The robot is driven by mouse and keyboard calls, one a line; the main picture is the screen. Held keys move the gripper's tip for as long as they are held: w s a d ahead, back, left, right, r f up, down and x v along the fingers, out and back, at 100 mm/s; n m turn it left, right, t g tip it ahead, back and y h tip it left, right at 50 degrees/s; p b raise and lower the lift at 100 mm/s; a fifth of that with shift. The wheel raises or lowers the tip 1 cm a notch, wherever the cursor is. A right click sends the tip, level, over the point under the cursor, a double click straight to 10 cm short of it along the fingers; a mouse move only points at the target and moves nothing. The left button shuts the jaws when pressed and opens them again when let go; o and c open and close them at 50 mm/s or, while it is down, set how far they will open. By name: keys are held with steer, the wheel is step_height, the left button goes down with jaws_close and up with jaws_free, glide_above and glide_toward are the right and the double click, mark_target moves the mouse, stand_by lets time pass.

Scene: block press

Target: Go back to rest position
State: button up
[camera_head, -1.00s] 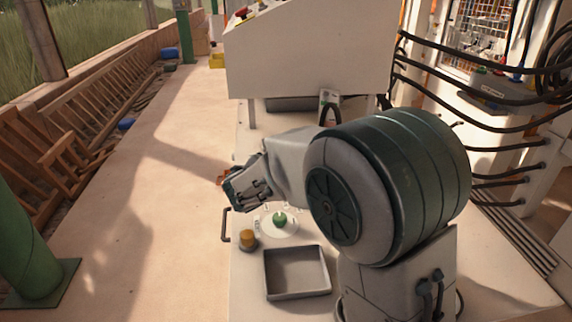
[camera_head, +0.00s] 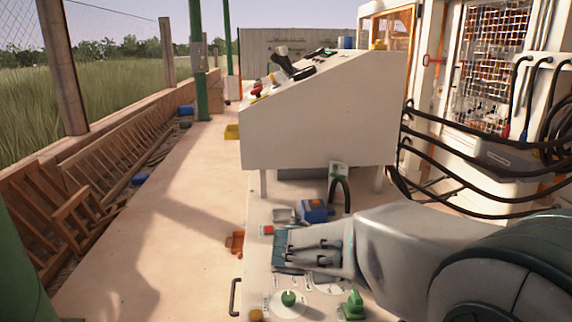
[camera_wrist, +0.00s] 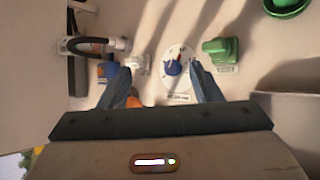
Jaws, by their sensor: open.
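My gripper (camera_head: 280,250) is above the white bench panel in the head view, fingers pointing left and down. In the wrist view my gripper (camera_wrist: 160,84) has its two blue-grey fingers spread apart with nothing held between them. Below them lies a round white plate with a blue knob (camera_wrist: 173,66). My forearm covers part of the panel in the head view.
A green knob (camera_head: 288,298) and a green block (camera_head: 354,306) are at the panel's near part. Black cables (camera_head: 460,160) hang at right.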

steer(key=s+d+r+m+g+y+p, duration=0.1)
steer(key=s+r+m+y+p, duration=0.1)
steer(key=s, duration=0.5)
steer(key=s+d+r+m+g+y+p, duration=0.1)
steer(key=s+r+m+g+y+p, duration=0.1)
steer(key=s+r+m+p, duration=0.3)
steer(key=s+d+r+m+g+y+p, duration=0.1)
steer(key=s+r+m+p, duration=0.3)
steer(key=s+m, duration=0.5)
steer(key=shift+d+r+m+g+y+p, duration=0.2)
steer(key=shift+m+g+y+p, duration=0.5)
steer(key=shift+p, duration=0.35)
